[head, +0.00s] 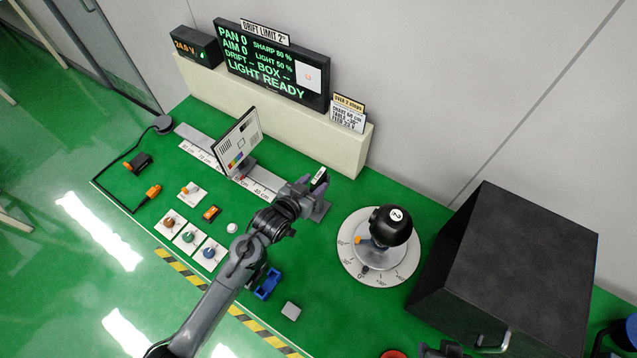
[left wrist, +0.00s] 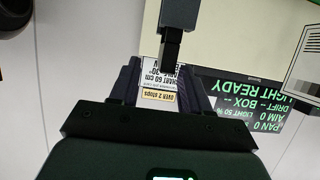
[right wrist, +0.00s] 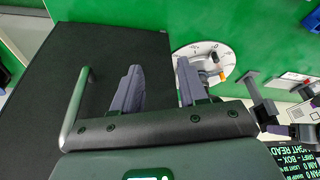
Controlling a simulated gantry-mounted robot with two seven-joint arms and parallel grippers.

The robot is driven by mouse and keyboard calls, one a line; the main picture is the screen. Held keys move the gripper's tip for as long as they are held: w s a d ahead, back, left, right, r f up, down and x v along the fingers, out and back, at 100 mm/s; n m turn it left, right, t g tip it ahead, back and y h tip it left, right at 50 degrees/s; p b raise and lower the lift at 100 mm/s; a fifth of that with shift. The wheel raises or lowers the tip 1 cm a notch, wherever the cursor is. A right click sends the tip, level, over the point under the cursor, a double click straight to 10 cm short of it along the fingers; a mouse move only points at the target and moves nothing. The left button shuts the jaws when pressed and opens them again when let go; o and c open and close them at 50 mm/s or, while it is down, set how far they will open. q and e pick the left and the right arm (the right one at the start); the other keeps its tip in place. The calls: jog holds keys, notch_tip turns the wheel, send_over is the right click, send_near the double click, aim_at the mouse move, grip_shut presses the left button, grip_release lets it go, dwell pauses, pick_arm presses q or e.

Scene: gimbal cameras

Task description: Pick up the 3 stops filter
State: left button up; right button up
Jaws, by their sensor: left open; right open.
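My left gripper (head: 308,190) is at the back middle of the green table, beside a small dark piece with a white label (head: 320,177). I cannot read that label, so I cannot tell whether it is the 3 stops filter. In the left wrist view, the open left fingers (left wrist: 168,88) have a dark upright bar (left wrist: 172,45) showing between them; I cannot tell whether they touch it. My right gripper (right wrist: 160,88) is open and empty, over the black box with its bar handle (right wrist: 76,108).
The black box (head: 510,260) fills the right side. A black ball-shaped device (head: 391,225) stands on a round dial (head: 352,262). A chart panel (head: 237,141) stands on a ruler rail (head: 197,146). The display (head: 272,68) reads LIGHT READY. Knobs (head: 189,237) sit at the front left.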

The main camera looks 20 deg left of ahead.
aim_at(318, 178)
pick_arm(q)
jog(key=shift+a+x, duration=0.15)
jog(key=shift+x, duration=1.05)
jog(key=shift+a+x, duration=0.15)
jog(key=shift+x, duration=1)
jog(key=shift+f, duration=0.2)
jog(key=shift+c, duration=0.5)
grip_shut()
